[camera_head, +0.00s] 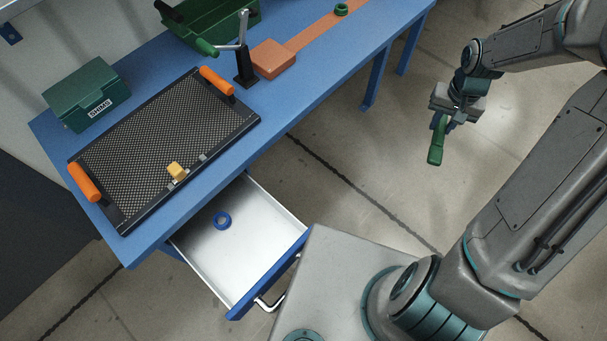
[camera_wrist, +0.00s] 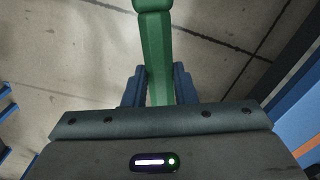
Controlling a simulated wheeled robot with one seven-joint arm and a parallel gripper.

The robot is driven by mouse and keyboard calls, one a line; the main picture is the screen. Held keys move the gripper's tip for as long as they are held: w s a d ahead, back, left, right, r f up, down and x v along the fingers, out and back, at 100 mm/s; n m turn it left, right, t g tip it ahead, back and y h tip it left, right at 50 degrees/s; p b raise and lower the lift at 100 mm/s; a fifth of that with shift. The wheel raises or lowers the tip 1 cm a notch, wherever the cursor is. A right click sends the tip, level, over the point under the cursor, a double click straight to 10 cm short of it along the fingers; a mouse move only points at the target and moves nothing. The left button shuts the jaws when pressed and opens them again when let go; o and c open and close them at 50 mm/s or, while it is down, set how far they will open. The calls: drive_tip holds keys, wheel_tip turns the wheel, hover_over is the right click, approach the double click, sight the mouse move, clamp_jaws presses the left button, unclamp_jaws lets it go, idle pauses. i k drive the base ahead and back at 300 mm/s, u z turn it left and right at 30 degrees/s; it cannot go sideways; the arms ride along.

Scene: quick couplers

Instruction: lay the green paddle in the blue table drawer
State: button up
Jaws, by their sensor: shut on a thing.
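My gripper (camera_head: 444,121) is shut on the green paddle (camera_head: 436,150), held in the air over the floor, right of the table. In the wrist view the paddle (camera_wrist: 156,50) stands up between the two blue fingers (camera_wrist: 159,88) and runs out past the top edge. The blue table drawer (camera_head: 258,216) is pulled open below the table's front edge. The drawer is well to the left of my gripper and the paddle.
The blue table (camera_head: 288,105) carries a black mesh tray (camera_head: 150,140) with orange handles and a yellow block (camera_head: 176,171), a green box (camera_head: 88,95), a green bin (camera_head: 215,22), a green-handled lever clamp (camera_head: 243,60) and an orange block (camera_head: 273,59). Open floor lies between table and gripper.

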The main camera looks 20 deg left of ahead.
sight(248, 247)
drive_tip(key=u, duration=0.35)
drive_tip(key=k, duration=1.65)
drive_tip(key=u, duration=1.25)
drive_tip(key=i, duration=1.1)
